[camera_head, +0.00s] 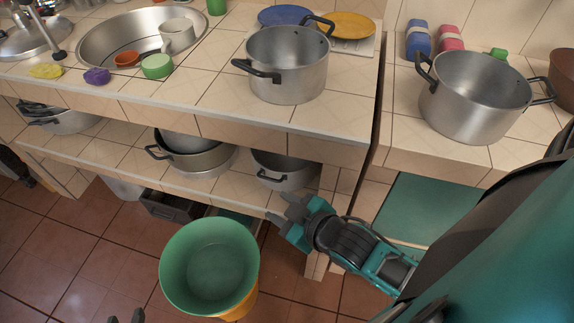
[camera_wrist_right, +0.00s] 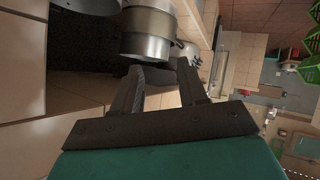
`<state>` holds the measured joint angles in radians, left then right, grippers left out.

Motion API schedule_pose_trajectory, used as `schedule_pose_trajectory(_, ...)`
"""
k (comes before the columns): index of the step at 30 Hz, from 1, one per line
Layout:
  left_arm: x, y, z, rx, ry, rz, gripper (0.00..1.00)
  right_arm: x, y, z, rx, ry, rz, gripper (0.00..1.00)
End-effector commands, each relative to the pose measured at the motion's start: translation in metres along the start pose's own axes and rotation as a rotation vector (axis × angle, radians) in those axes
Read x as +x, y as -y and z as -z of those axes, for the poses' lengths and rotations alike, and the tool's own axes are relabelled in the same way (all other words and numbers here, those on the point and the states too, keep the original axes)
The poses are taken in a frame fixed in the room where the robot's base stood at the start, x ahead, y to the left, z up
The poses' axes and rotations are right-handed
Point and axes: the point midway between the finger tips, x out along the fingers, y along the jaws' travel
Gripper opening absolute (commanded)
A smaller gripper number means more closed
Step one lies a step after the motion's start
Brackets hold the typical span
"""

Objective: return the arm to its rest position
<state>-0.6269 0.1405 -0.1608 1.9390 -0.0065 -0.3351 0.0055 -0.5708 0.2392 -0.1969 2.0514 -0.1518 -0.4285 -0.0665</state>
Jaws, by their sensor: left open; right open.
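My right arm reaches in from the right in the head view. Its gripper (camera_head: 281,208) is in front of the lower shelf, between a pot on that shelf and the green bucket. In the right wrist view the two dark fingers (camera_wrist_right: 160,72) stand apart with nothing between them. Metal pots (camera_wrist_right: 148,32) show beyond the fingertips. Only the dark fingertips of my left gripper (camera_head: 126,317) show at the bottom edge of the head view, apart and over the floor; the rest of that arm is out of view.
A green bucket (camera_head: 172,255) stands on the brown tile floor left of my right gripper. The lower shelf (camera_head: 95,146) holds several pots. Above, the tiled counter (camera_head: 215,80) carries a large pot (camera_head: 290,75), a sink and dishes. Another pot (camera_head: 470,105) stands at the right.

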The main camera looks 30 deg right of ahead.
Motion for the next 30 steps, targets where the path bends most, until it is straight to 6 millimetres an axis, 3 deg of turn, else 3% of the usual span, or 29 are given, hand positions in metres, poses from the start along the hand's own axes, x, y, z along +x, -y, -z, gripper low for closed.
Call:
schedule_pose_trajectory(1, 0.0, 0.0, 0.0, 0.001, 0.001, 0.0, 0.43, 0.001, 0.013, -0.019, 0.11, 0.027, 0.017, 0.42)
schedule_pose_trajectory(3, 0.0, 0.0, 0.0, 0.002, 0.001, -0.001, 0.43, 0.0, 0.025, -0.035, 0.219, 0.045, 0.031, 0.42)
schedule_pose_trajectory(6, 0.0, 0.0, 0.0, 0.002, 0.002, -0.001, 0.43, 0.0, 0.032, -0.045, 0.3, 0.057, 0.037, 0.42)
schedule_pose_trajectory(30, -0.001, -0.001, 0.005, 0.003, -0.005, -0.003, 0.43, -0.002, 0.032, -0.043, 0.307, 0.057, 0.038, 0.42)
